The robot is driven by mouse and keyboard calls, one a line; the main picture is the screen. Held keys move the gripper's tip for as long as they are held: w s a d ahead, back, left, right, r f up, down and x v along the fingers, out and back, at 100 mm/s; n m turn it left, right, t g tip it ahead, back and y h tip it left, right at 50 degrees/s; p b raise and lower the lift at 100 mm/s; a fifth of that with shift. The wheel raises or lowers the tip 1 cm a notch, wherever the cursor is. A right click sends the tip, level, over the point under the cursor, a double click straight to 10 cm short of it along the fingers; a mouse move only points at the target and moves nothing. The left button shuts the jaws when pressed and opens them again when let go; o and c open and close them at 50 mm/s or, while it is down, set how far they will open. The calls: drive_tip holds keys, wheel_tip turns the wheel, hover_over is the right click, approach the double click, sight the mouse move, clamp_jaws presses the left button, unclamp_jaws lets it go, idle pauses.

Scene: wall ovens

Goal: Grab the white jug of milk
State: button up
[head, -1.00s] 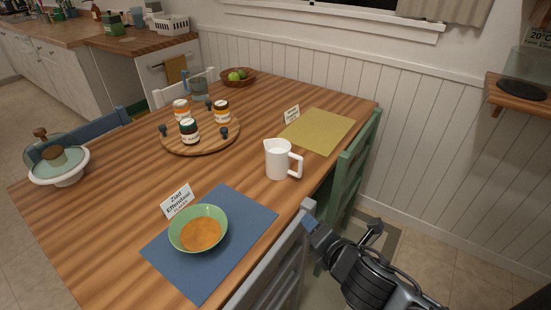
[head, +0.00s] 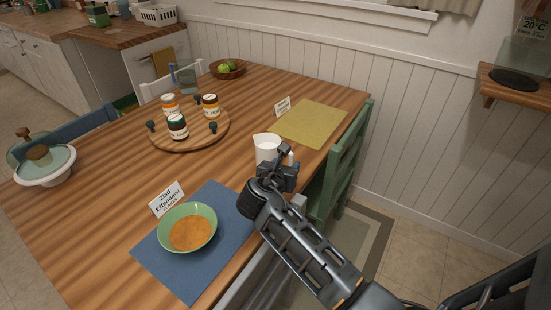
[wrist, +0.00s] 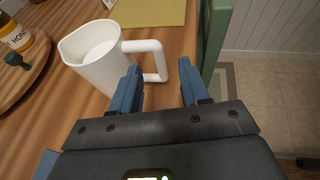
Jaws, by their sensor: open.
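The white jug of milk (head: 266,146) stands upright on the wooden table, near the edge by the green chair. My gripper covers its lower right part in the head view. In the wrist view the jug (wrist: 98,62) is at the upper left, with its handle (wrist: 160,58) pointing right. White milk shows inside it. My gripper (wrist: 160,85) is open, with blue fingers. The left finger is close to the jug's side, below the handle, and the handle's lower end lies between the fingers in the picture. I cannot tell whether anything touches.
A green bowl of orange soup (head: 188,228) on a blue placemat (head: 165,262) is at the front. A round wooden tray (head: 188,142) with several jars is to the left. A yellow placemat (head: 308,124) lies behind the jug. A green chair (head: 345,160) stands at the right edge.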

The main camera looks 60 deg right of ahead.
sight(290, 162)
drive_tip(key=x, duration=0.5)
drive_tip(key=shift+w+d+f, duration=0.15)
drive_tip(key=shift+f, duration=0.3)
drive_tip(key=shift+c, duration=0.2)
clamp_jaws()
drive_tip(key=shift+r, duration=0.1)
